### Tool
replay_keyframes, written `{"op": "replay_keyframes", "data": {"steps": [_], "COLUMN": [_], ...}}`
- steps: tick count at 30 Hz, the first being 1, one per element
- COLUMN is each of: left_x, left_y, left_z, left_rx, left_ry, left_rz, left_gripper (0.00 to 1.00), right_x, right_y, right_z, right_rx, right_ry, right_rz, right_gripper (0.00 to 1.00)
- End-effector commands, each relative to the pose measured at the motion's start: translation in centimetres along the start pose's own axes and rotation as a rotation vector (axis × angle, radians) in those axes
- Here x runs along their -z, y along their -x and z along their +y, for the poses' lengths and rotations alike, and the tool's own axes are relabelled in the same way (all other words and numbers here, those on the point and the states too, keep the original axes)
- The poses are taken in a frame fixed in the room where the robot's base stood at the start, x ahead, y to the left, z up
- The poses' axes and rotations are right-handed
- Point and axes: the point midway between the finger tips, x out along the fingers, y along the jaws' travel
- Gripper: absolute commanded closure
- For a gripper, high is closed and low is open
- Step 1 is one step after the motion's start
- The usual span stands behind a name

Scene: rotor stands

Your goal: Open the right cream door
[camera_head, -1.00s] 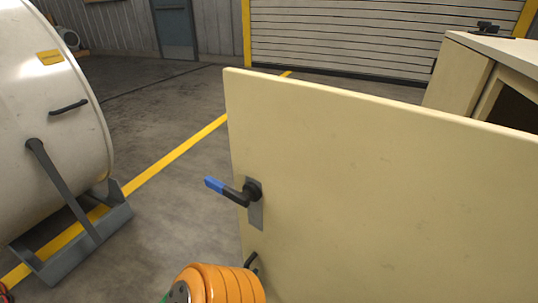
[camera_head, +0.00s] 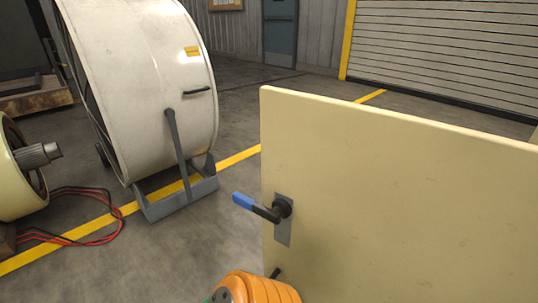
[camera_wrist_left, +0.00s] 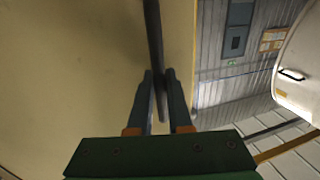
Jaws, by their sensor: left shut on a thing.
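The cream door (camera_head: 400,200) stands swung out and fills the right of the head view. A blue-tipped lever handle (camera_head: 262,207) on a grey plate sits near its left edge. A short dark bar (camera_head: 275,272) shows lower on the door, just above my orange arm link. In the left wrist view, my left gripper (camera_wrist_left: 159,77) is shut on a dark handle bar (camera_wrist_left: 154,35) beside the cream door face (camera_wrist_left: 70,60). In the head view my left gripper's jaws are hidden. My right gripper is in neither view.
A large white drum (camera_head: 150,90) on a grey stand (camera_head: 180,197) is left of the door. A cream rotor part (camera_head: 20,180) with a metal shaft and red cables (camera_head: 110,205) are at the far left. Clear floor (camera_head: 190,255) lies between drum and door.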

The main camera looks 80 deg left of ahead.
Motion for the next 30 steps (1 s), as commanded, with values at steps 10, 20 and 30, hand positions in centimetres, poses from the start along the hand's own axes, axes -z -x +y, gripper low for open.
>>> {"op": "replay_keyframes", "data": {"steps": [10,20,30], "left_x": [0.0,-0.1,-0.2], "left_y": [0.0,0.5,6.7], "left_z": [0.0,0.0,-0.1], "left_rx": [0.0,0.001,0.001], "left_ry": [-0.001,-0.001,-0.002], "left_rz": [-0.002,-0.004,-0.003], "left_gripper": [0.53,0.53,0.53], "right_x": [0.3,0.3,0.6], "right_y": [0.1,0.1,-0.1], "right_z": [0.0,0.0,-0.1], "right_rx": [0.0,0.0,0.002], "right_ry": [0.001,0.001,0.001], "right_rz": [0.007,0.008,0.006], "right_gripper": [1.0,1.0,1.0]}}
